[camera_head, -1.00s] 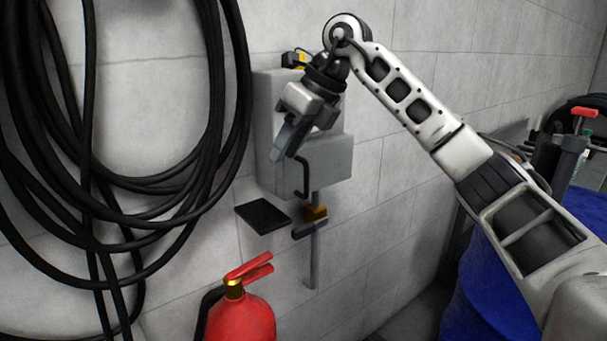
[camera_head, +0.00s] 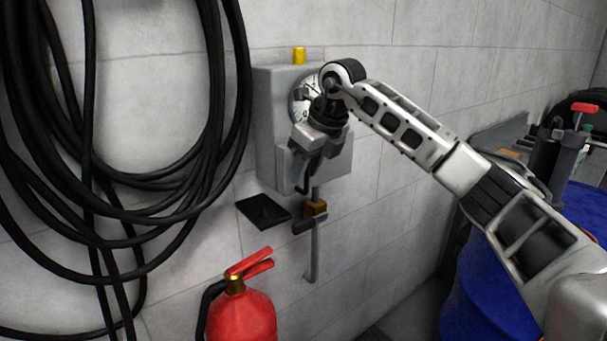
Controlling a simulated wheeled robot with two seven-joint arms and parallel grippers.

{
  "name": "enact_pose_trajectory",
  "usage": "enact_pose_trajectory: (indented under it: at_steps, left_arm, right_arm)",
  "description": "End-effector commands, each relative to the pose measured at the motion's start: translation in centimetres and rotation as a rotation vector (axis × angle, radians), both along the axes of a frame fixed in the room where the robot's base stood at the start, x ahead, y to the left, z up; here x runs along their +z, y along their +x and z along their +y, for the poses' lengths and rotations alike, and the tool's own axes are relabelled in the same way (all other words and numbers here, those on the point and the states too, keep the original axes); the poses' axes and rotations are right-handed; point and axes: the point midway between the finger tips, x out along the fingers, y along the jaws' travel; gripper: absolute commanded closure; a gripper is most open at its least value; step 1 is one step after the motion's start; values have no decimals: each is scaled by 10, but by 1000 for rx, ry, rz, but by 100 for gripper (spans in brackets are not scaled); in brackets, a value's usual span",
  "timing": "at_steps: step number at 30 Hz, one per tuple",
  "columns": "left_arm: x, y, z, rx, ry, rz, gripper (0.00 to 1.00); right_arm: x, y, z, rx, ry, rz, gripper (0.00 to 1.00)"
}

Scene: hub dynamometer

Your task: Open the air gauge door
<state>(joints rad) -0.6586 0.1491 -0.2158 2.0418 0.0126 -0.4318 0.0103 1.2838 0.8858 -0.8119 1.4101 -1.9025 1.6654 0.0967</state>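The air gauge is a grey box (camera_head: 267,125) on the block wall, with a round white dial (camera_head: 297,108) partly hidden behind my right wrist. A grey panel (camera_head: 336,170) juts out from the lower front of the box, with a black bar handle (camera_head: 303,187) on it. My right gripper (camera_head: 306,163) points down in front of the panel, at the upper part of the handle. Its fingers overlap the handle in the picture; I cannot tell whether they touch it or how far apart they are. My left gripper is out of view.
A yellow cap (camera_head: 299,56) tops the box. Below are a black plate (camera_head: 263,212), a pipe with a brass valve (camera_head: 316,207) and a red fire extinguisher (camera_head: 241,315). Black hoses (camera_head: 215,110) hang at left. A blue drum (camera_head: 478,290) stands at right.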

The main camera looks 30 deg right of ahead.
Motion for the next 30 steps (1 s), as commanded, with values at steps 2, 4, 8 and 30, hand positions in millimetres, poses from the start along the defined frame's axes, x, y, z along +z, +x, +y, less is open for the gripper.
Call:
enact_pose_trajectory:
  at_steps: [2, 4, 8, 30]
  left_arm:
    - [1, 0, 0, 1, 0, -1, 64]
    - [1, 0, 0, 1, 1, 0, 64]
    - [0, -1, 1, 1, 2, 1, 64]
    - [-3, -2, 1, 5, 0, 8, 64]
  right_arm:
    - [-9, 4, 1, 0, -1, 2, 68]
    - [-14, 6, 2, 0, 0, 0, 68]
    - [-20, 8, 2, 1, 0, 0, 68]
    - [-20, 4, 0, 24, -1, -1, 100]
